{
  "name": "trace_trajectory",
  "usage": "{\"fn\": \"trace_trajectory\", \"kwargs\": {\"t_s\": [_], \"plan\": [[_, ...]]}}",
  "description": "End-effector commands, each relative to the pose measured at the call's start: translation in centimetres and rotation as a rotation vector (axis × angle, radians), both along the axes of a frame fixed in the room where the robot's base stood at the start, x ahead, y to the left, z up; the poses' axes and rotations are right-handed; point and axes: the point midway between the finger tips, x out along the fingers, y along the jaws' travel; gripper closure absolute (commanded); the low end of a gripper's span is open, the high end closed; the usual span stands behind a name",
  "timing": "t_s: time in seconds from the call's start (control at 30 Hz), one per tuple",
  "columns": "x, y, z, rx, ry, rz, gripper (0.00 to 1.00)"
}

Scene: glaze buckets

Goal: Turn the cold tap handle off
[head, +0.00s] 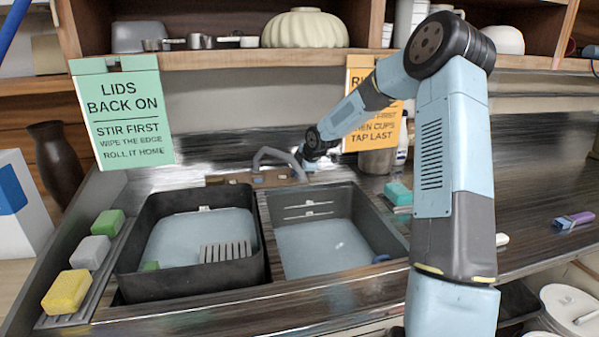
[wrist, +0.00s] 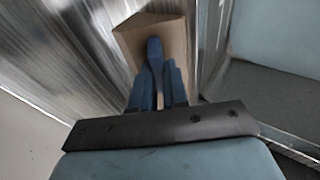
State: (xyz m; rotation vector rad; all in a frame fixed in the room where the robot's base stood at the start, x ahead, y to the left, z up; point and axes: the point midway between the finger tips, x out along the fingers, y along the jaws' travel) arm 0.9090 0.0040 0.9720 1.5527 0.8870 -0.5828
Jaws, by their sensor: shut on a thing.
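The blue cold tap handle (wrist: 154,48) stands up from a brown tap block (wrist: 127,36) in the wrist view. My gripper (wrist: 156,78) is shut on this handle, with one blue finger on each side of it. In the head view my gripper (head: 306,162) is at the right end of the brown tap block (head: 242,178), behind the sinks. The grey curved spout (head: 272,151) rises beside it. The gripped handle is too small and covered to make out in the head view.
Sponges (head: 67,291) line the left edge. Green (head: 122,110) and orange (head: 365,133) signs hang below the shelf.

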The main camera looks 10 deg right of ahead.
Motion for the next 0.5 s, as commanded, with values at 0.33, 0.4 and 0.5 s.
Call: {"fn": "trace_trajectory", "kwargs": {"t_s": [0.33, 0.4, 0.5], "plan": [[-0.06, -0.23, -0.18, 0.000, 0.004, -0.003, 0.61], [-0.05, -0.18, -0.15, -0.001, 0.003, -0.002, 0.61], [-0.04, -0.15, -0.12, 0.000, 0.002, -0.002, 0.61]]}}
